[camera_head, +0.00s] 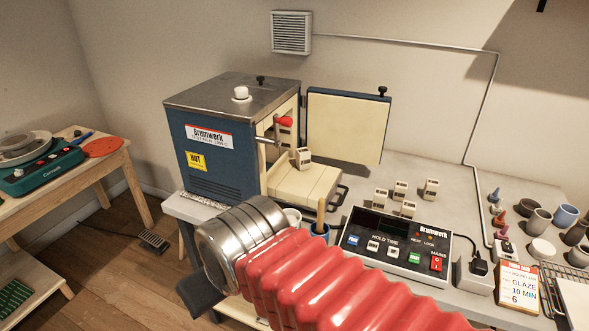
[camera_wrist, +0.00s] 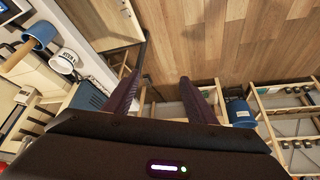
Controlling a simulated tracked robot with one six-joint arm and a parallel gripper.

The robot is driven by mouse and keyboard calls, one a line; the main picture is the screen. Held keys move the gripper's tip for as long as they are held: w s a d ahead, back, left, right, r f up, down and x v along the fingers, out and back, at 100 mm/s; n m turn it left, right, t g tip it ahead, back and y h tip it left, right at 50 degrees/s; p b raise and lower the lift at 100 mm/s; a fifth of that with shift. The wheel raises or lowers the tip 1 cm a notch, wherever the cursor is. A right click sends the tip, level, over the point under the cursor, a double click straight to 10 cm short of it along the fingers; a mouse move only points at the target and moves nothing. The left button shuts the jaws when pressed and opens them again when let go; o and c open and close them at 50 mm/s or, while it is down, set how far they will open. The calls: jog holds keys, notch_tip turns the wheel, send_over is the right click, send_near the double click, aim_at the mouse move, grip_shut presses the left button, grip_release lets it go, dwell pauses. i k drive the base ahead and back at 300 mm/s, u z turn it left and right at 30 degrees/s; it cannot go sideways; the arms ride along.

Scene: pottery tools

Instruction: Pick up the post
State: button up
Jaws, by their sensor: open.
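Several small cream blocks with dark marks look like posts. One post (camera_head: 303,157) stands on the cream slab in front of the open kiln. Others stand behind the control box, including a post (camera_head: 380,198), a second (camera_head: 400,190) and a third (camera_head: 431,188). I cannot tell which one the task means. My gripper (camera_wrist: 159,77) is open and empty in the wrist view, with its two dark fingers apart over the wooden floor and the bench edge. In the head view my arm hides most of it. No post shows clearly in the wrist view.
The blue kiln (camera_head: 215,140) has its door (camera_head: 345,127) swung open. The control box (camera_head: 398,246) stands at the bench front. A blue cup with a wooden handle (camera_wrist: 41,31) and a white cup (camera_wrist: 65,61) are near my gripper. A blue bucket (camera_wrist: 238,112) sits lower down.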

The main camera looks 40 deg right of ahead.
aim_at(407, 209)
jog(key=z, duration=1.8)
jog(key=k, duration=0.3)
jog(key=z, duration=0.35)
jog(key=i, duration=0.5)
jog(key=z, duration=0.05)
